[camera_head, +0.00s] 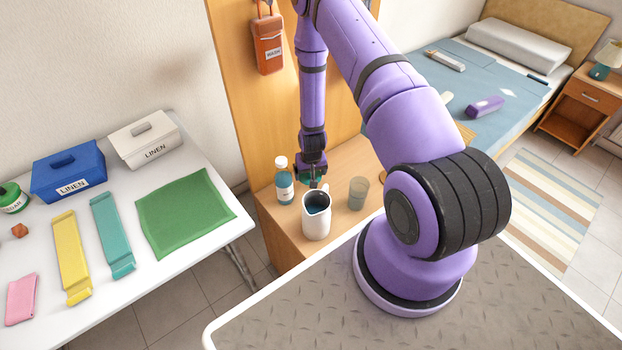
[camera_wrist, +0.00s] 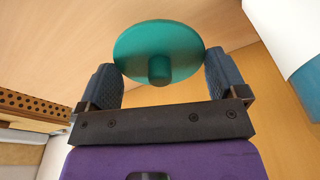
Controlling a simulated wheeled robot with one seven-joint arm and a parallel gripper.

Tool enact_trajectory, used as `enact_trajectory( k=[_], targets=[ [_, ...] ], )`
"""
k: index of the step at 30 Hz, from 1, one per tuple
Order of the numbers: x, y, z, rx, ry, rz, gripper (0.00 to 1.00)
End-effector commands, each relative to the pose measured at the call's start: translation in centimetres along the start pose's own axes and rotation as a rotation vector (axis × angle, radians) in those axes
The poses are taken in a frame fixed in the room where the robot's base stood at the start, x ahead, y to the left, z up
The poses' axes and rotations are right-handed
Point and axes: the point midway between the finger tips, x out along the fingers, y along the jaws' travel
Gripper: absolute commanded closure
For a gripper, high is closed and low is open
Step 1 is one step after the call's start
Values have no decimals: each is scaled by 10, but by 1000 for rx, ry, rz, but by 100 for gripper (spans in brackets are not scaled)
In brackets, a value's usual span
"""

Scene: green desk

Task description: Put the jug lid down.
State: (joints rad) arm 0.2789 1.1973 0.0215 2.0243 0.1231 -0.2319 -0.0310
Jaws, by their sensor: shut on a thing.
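The jug lid is a flat teal-green disc with a short knob. In the wrist view the lid (camera_wrist: 150,42) sits between the two dark finger pads of my gripper (camera_wrist: 160,82), which is shut on it across its rim. In the head view my gripper (camera_head: 313,173) points down with the lid (camera_head: 309,178) at its tips, just behind the jug. The white jug (camera_head: 316,222) stands upright and open on the wooden desktop, dark inside. I cannot tell whether the lid touches the desktop.
A white-capped bottle (camera_head: 284,186) stands left of the jug, and a grey-green cup (camera_head: 358,194) stands to its right. A wooden panel (camera_head: 255,105) rises behind, with an orange pouch (camera_head: 268,42) on it. A white table (camera_head: 195,262) with linen boxes is at left.

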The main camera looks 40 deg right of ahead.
Motion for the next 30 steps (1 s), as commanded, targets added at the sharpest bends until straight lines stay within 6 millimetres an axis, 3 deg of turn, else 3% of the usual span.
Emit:
enact_trajectory(
  k=[8,19,20,21,30],
  targets=[
    [34,0,6,0,-1,0,32],
    [38,0,6,0,0,0,32],
    [38,0,6,0,0,0,7],
    [38,0,6,0,0,0,0],
    [34,0,5,0,1,0,0]
  ],
)
